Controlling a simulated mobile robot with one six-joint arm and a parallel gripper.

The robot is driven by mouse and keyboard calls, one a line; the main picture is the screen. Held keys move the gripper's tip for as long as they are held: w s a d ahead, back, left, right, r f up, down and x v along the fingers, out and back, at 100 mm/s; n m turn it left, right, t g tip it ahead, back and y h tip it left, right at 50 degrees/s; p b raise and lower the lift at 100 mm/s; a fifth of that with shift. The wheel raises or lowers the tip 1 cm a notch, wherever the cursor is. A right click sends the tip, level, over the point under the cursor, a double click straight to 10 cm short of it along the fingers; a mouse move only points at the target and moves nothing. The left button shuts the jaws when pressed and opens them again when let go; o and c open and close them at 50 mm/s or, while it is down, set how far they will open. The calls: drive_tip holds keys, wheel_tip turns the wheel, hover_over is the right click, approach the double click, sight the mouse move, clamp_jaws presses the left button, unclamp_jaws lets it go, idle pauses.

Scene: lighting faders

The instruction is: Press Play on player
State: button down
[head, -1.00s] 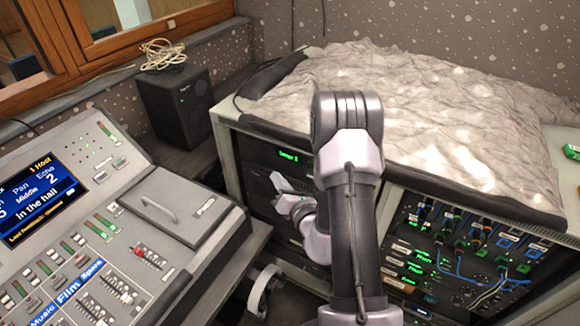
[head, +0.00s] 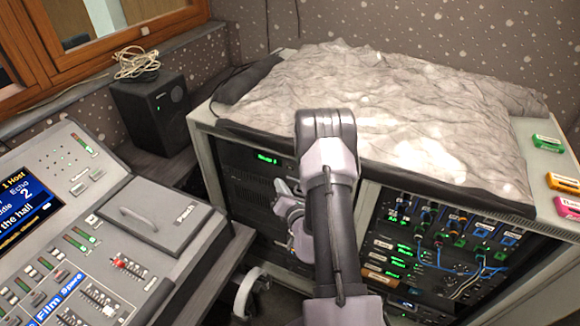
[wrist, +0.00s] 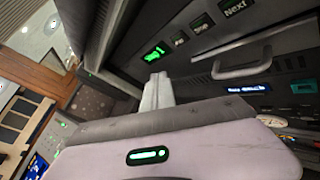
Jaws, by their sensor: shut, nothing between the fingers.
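The player is a dark rack unit with a small lit green display (head: 267,159) in the left bay of the rack; its display also shows in the wrist view (wrist: 155,53). Beside that display is a row of small dark buttons (wrist: 201,23); one reads "Next", and the other labels are too small to read surely. My gripper (head: 279,186) is in front of the player, below the display. In the wrist view its fingers (wrist: 158,78) are together and empty, below the display and buttons. Whether they touch the panel cannot be told. My arm hides part of the rack front.
A mixing console (head: 60,245) stands at left, with a black speaker (head: 152,115) behind it. A crumpled grey cloth (head: 400,95) covers the rack top. A patch bay with cables (head: 440,240) fills the right bay. Green, orange and pink boxes (head: 562,182) lie at right.

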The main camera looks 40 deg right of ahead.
sight(284, 165)
drive_tip(key=shift+w+d+p, duration=0.1)
drive_tip(key=shift+w+d, duration=0.2)
drive_tip(key=shift+d, duration=0.45)
drive_tip(key=shift+w+d+p, duration=0.1)
drive_tip(key=shift+w+d, duration=0.25)
drive_tip(key=shift+d, duration=0.4)
drive_tip(key=shift+w+d+p, duration=0.1)
drive_tip(key=shift+w+d, duration=0.2)
drive_tip(key=shift+d, duration=0.45)
drive_tip(key=shift+w+d, duration=0.15)
drive_tip(key=shift+d, duration=0.2)
drive_tip(key=shift+w+d, duration=0.1)
drive_tip(key=shift+d, duration=0.2)
idle(0.8)
drive_tip(key=shift+s+a, duration=0.25)
drive_tip(key=shift+a, duration=0.4)
drive_tip(key=shift+a, duration=0.1)
drive_tip(key=shift+s+a, duration=0.3)
drive_tip(key=shift+a, duration=0.45)
drive_tip(key=shift+s+a, duration=0.35)
drive_tip(key=shift+a, duration=0.4)
drive_tip(key=shift+s+a, duration=0.3)
drive_tip(key=shift+a, duration=0.45)
